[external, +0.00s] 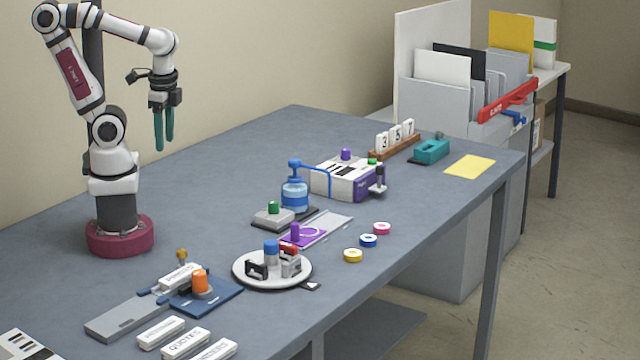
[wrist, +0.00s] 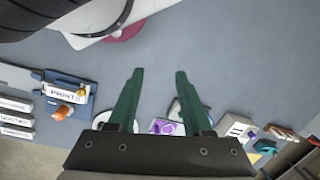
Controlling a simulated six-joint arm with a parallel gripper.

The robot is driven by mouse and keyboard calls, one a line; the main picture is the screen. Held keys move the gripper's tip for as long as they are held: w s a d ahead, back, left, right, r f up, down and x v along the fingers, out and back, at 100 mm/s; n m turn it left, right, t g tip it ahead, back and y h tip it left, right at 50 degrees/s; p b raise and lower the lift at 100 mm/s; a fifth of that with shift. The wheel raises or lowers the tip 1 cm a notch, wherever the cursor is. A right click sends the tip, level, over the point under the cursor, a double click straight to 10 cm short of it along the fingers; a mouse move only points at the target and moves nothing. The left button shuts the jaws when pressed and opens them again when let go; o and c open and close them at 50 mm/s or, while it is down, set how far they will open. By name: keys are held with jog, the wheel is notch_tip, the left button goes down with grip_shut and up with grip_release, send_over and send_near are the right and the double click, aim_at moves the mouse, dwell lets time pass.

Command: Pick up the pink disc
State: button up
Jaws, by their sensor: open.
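The pink disc (external: 381,228) is a small ring with a white top and dark centre. It lies flat near the table's front right edge in the external view, at the far end of a row with a blue disc (external: 368,240) and a yellow disc (external: 353,255). I cannot make out the pink disc in the wrist view. My gripper (external: 163,146) hangs high above the back left of the table, well away from the discs. Its two green fingers point down, apart and empty, and they also show in the wrist view (wrist: 160,75).
A round white tray (external: 243,280) with stamps stands left of the discs. A purple plate (external: 314,237), a blue pump bottle (external: 294,196) and a purple-white machine (external: 343,182) stand behind. A teal device (external: 431,151) is farther right. The table's middle back is clear.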

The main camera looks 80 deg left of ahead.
jog(key=shift+o, duration=1.1)
jog(key=shift+w, duration=0.1)
